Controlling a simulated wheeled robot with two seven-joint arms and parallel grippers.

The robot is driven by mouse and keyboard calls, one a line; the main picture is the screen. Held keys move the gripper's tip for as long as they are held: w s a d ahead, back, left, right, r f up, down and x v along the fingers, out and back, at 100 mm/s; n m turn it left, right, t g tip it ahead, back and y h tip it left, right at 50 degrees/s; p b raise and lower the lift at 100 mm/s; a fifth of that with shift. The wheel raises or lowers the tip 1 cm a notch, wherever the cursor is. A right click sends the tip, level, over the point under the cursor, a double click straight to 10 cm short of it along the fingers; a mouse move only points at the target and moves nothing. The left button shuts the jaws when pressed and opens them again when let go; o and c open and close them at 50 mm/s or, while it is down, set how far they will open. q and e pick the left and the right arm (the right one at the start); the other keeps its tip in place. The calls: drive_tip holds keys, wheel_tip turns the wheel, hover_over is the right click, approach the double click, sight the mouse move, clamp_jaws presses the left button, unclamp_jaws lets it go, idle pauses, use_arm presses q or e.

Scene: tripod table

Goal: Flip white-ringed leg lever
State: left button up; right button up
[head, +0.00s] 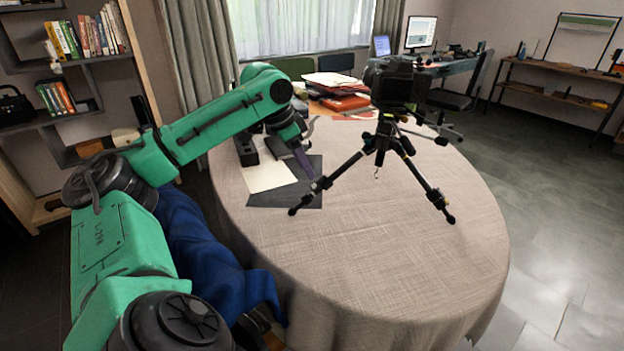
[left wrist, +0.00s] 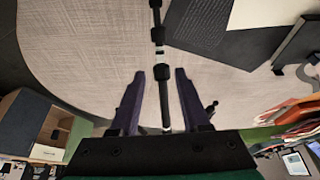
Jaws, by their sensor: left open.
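A black tripod (head: 384,140) stands on the round table with a black camera (head: 396,82) on top. Its left leg (head: 345,168) slants down to the tablecloth. In the left wrist view the leg (left wrist: 166,103) runs up the picture between my fingers, with a dark clamp (left wrist: 161,72) and a pale ring (left wrist: 160,51) just beyond the fingertips. My left gripper (head: 312,176) is open, its purple fingers on either side of this leg; it also shows in the left wrist view (left wrist: 162,73). I cannot tell whether a finger touches the leg. The lever's position is unclear. My right gripper is out of view.
The round table (head: 400,265) has a beige cloth, clear at the front and right. A dark sheet (head: 285,198) and white paper (head: 268,178) lie beside the left leg. Folders (head: 340,95) are stacked behind. Blue cloth (head: 205,245) is at lower left.

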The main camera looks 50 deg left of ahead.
sight(315, 184)
use_arm(q)
drive_tip(key=x, duration=0.5)
drive_tip(key=shift+f, duration=0.1)
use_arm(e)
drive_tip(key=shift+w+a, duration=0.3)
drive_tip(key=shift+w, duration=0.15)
use_arm(q)
clamp_jaws()
